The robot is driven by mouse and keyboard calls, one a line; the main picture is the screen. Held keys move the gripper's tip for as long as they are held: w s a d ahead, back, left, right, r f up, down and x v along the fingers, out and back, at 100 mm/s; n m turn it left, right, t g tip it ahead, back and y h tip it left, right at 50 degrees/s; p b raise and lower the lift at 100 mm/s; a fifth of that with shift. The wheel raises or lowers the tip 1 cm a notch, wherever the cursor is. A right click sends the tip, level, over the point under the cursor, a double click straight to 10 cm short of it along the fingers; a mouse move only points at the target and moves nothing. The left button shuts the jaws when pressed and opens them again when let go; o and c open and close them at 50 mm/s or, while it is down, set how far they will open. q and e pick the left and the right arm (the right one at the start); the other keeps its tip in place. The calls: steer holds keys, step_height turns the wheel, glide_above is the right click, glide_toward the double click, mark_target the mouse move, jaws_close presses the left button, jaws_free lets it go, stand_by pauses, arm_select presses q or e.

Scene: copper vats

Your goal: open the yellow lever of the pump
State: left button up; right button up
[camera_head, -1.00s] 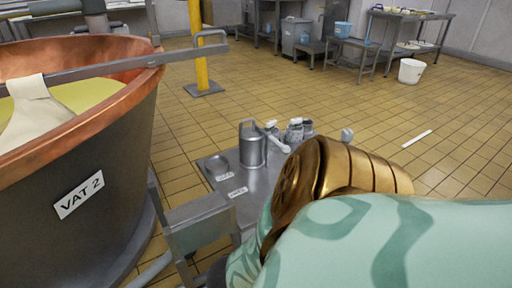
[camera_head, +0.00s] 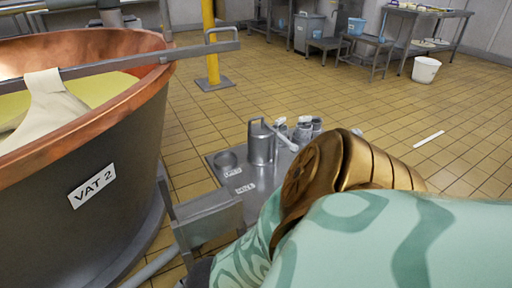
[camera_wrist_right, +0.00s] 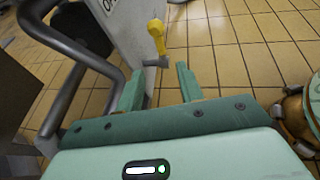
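The yellow lever (camera_wrist_right: 156,38) shows in the right wrist view, its rounded knob towards the camera. It sits beside a grey panel (camera_wrist_right: 125,32) with a partly cut-off label beginning "OP". A small grey metal part (camera_wrist_right: 155,62) is just below the lever. My right gripper (camera_wrist_right: 160,72) is open and empty, its two green fingers apart. The lever is ahead of the gap between the fingertips; I see no contact. In the head view my right arm hides the right gripper, and the lever is not visible there. My left gripper is in neither view.
A copper vat marked VAT 2 (camera_head: 92,187) stands at the left in the head view. A steel stand (camera_head: 240,185) holds a metal jug (camera_head: 261,145) and several small containers. A curved grey tube (camera_wrist_right: 72,45) runs close left of the right gripper. Tiled floor beyond is mostly clear.

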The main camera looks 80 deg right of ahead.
steer(key=v, duration=0.7)
steer(key=shift+f, duration=0.1)
